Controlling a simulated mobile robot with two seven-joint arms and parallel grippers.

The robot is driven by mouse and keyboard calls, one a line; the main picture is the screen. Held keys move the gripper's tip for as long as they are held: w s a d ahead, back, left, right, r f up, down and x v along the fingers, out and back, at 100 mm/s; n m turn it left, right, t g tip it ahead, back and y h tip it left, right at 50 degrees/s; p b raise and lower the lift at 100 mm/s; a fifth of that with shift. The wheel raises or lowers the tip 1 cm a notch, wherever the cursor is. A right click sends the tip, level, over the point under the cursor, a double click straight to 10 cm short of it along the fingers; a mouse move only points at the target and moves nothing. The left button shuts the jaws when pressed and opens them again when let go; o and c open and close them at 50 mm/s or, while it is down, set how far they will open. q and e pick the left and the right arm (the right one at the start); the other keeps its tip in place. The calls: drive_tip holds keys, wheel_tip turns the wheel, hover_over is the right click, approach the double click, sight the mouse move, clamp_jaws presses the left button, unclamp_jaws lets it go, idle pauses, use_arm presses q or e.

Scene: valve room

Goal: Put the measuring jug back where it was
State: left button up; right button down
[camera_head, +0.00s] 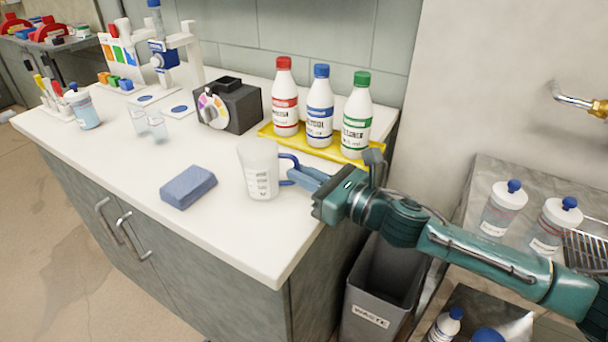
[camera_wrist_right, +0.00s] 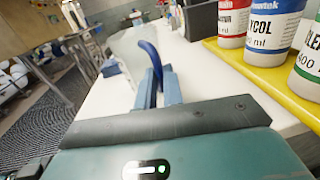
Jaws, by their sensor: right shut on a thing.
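The measuring jug (camera_head: 259,170) is a clear, whitish beaker with printed marks and a blue handle. It is upright at the right part of the white counter, to the right of a blue-grey sponge. I cannot tell whether its base touches the counter. My right gripper (camera_head: 292,176) comes in from the right and is shut on the jug's blue handle. In the right wrist view the jug (camera_wrist_right: 127,55) shows ahead, with its blue handle between the fingers (camera_wrist_right: 160,88). My left gripper is not in view.
The sponge (camera_head: 188,187) lies near the front edge. A yellow tray (camera_head: 350,157) behind the jug holds red-, blue- and green-capped bottles. A black device with a dial (camera_head: 229,105) and two small beakers (camera_head: 148,124) stand farther left. A grey waste bin (camera_head: 376,290) is below right.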

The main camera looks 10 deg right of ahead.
drive_tip(key=c, duration=1.5)
unclamp_jaws()
drive_tip(key=shift+f, duration=0.15)
drive_tip(key=shift+r, duration=0.3)
drive_tip(key=b+v, duration=0.2)
drive_tip(key=v, duration=0.9)
drive_tip(key=s+f+n+h, duration=0.3)
drive_tip(key=s+f+n, duration=0.2)
drive_tip(key=f+n, duration=0.2)
drive_tip(key=s+f+n+h, duration=0.2)
drive_tip(key=s+f+n, duration=0.3)
drive_tip(key=n, duration=0.7)
drive_tip(key=s+f+n+h, duration=0.3)
drive_tip(key=s+f+n, duration=0.2)
drive_tip(key=f+n, duration=0.4)
drive_tip(key=shift+f+n+h, duration=0.15)
drive_tip(key=shift+n+h, duration=0.15)
drive_tip(key=shift+n, duration=0.1)
